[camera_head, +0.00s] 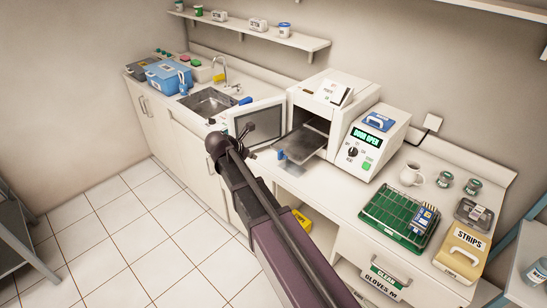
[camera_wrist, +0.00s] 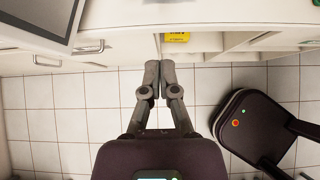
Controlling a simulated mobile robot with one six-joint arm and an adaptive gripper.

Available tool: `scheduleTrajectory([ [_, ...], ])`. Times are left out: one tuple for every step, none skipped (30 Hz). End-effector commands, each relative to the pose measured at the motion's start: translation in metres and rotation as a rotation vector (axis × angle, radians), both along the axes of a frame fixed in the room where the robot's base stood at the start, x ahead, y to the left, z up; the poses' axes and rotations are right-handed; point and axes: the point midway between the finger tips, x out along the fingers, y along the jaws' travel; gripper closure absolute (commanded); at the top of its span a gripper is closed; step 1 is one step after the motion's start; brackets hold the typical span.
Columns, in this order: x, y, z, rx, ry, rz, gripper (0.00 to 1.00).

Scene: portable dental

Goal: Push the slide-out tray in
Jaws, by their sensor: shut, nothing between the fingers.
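The slide-out tray (camera_head: 306,143) is a grey metal tray sticking out of the open chamber of a white tabletop sterilizer (camera_head: 326,97). A small blue piece (camera_head: 281,155) shows at its front end. The sterilizer's door (camera_head: 262,124) is swung open to the left, and its display reads DOOR OPEN. The door also shows at the top left of the wrist view (camera_wrist: 30,30). My gripper (camera_wrist: 156,64) is shut and empty, out in front of the counter, apart from the tray. The tray is not seen in the wrist view. My arm hides part of the counter front.
Right of the sterilizer stand a mug (camera_head: 411,173), a green rack (camera_head: 400,214) and a STRIPS box (camera_head: 461,252). The sink (camera_head: 208,102) and blue box (camera_head: 167,77) are at left. A yellow box (camera_wrist: 178,37) sits on an open shelf below. The tiled floor left is clear.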

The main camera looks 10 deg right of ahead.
Motion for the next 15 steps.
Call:
scheduleTrajectory([
  [-0.0002,0.0000,0.0000,0.000,0.000,0.000,1.00],
  [-0.0002,0.0000,0.0000,0.000,-0.001,-0.001,1.00],
  [-0.0003,0.0001,0.0000,0.001,0.000,-0.001,1.00],
  [-0.0004,0.0002,-0.0001,0.001,0.000,-0.001,1.00],
  [-0.0004,0.0002,-0.0001,0.002,-0.001,-0.001,1.00],
  [-0.0004,0.0002,-0.0001,0.002,-0.001,-0.001,1.00],
  [-0.0003,0.0001,-0.0003,0.002,-0.001,-0.001,1.00],
  [-0.0003,0.0001,-0.0005,0.002,-0.001,-0.001,1.00],
  [-0.0001,-0.0002,-0.0011,0.002,-0.001,-0.001,1.00],
  [0.0001,-0.0003,-0.0015,0.002,-0.001,-0.001,1.00],
  [0.0004,-0.0007,-0.0022,0.002,-0.001,-0.002,1.00],
  [0.0009,-0.0013,-0.0032,0.003,-0.001,-0.002,1.00],
  [0.0014,-0.0017,-0.0042,0.003,-0.001,-0.002,1.00],
  [0.0019,-0.0024,-0.0053,0.003,-0.001,-0.002,1.00],
  [0.0027,-0.0034,-0.0071,0.003,-0.001,-0.002,1.00],
])
